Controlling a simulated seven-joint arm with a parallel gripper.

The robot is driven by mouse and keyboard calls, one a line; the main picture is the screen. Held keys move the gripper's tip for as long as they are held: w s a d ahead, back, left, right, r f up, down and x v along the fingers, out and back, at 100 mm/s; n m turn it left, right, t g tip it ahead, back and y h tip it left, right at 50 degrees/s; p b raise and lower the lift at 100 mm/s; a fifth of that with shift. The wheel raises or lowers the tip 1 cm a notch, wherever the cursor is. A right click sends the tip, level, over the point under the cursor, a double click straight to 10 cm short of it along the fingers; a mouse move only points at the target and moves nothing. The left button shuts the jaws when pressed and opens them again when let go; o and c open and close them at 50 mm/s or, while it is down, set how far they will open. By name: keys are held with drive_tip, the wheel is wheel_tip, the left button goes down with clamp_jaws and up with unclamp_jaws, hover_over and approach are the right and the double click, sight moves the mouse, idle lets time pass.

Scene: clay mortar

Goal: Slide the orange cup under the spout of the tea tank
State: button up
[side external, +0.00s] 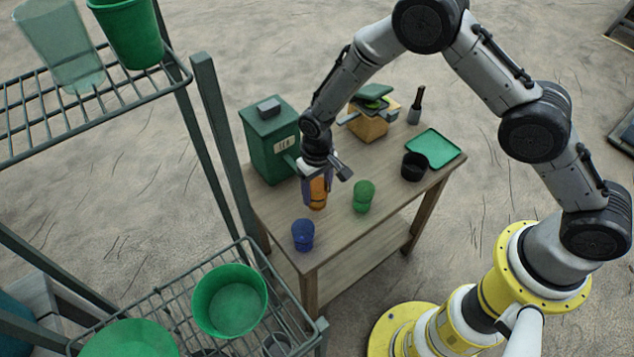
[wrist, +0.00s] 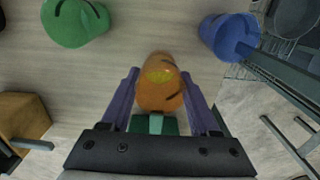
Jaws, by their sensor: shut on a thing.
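The orange cup (side external: 318,201) stands upright on the table, close to the front right side of the tea tank. The tea tank (side external: 268,146) is a green box with a grey lid knob and a pale "TEA" label. My gripper (side external: 317,186) points down, its purple fingers on both sides of the orange cup. In the wrist view the orange cup (wrist: 160,88) sits between the two fingers, with yellow inside. A green piece (wrist: 153,125) shows beside the cup there; I cannot tell if it is the spout.
A blue cup (side external: 303,236) stands near the front table edge, and a green cup (side external: 364,196) stands right of my gripper. A black bowl (side external: 414,167), green tray (side external: 434,147) and wooden box (side external: 368,124) are farther off. A wire rack (side external: 170,304) stands at the left.

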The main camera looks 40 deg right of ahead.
drive_tip(key=shift+f, duration=1.75)
drive_tip(key=shift+w+r, duration=0.1)
drive_tip(key=shift+w, duration=1.7)
drive_tip(key=o, duration=1.1)
drive_tip(key=shift+r, duration=3.85)
